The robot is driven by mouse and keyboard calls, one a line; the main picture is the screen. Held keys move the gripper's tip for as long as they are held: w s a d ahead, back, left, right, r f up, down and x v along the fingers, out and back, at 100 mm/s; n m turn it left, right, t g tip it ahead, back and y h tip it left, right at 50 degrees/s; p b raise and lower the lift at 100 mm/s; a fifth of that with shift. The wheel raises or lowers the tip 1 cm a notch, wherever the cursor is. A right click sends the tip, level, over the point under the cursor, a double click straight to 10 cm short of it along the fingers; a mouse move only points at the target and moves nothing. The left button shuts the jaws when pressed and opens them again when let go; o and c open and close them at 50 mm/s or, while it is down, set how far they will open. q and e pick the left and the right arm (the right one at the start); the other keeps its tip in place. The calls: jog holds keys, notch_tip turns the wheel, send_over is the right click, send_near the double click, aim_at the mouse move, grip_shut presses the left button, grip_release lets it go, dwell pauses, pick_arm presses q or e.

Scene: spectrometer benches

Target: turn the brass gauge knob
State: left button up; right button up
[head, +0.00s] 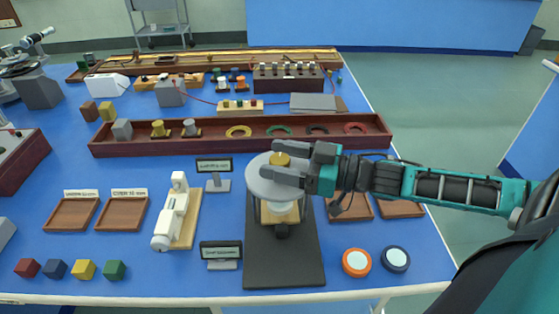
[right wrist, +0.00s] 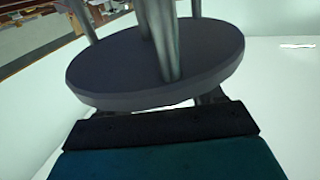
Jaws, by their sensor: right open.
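The brass knob (head: 280,159) sits on top of a pale round gauge disc (head: 262,188) on a stand with a black base (head: 283,262). My right gripper (head: 277,161) reaches in from the right over the disc. It is open, with one finger on the far side of the knob and one on the near side. I cannot tell whether either finger touches it. In the right wrist view a dark grey round plate (right wrist: 110,78) with several posts fills the middle; the knob cannot be made out there. My left gripper is not in view.
A white instrument (head: 172,220) on a wooden board and two small signs stand left of the gauge. A long brown tray (head: 112,146) with coloured rings lies behind it. Orange (head: 356,262) and dark blue (head: 396,260) round pieces lie at front right. Wooden trays flank the gauge.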

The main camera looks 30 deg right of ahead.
jog(key=shift+w+a, duration=0.1)
jog(key=shift+a, duration=0.05)
jog(key=shift+c, duration=0.2)
jog(key=c, duration=0.9)
jog(key=shift+r, duration=0.1)
